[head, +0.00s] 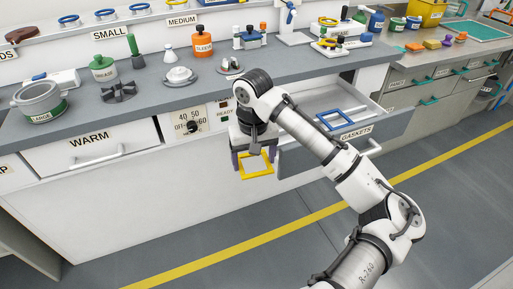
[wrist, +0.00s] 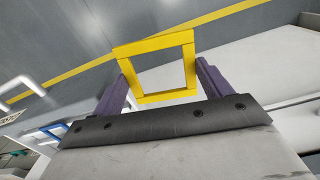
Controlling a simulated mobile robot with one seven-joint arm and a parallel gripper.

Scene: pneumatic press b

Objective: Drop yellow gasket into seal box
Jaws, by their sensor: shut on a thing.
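The yellow gasket (head: 257,175) is a square open frame. My gripper (head: 254,163) is shut on it and holds it in the air in front of the counter, just left of the open gaskets drawer. In the wrist view, the gasket (wrist: 153,45) sits between the two purple fingers of my gripper (wrist: 162,70), which touch its opposite sides. No box with a readable seal label shows in either view, so I cannot tell which container is the seal box.
The open gaskets drawer (head: 368,137) holds a blue square gasket (head: 335,121). The closed warm drawer (head: 95,145) is at left. The floor in front is clear.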

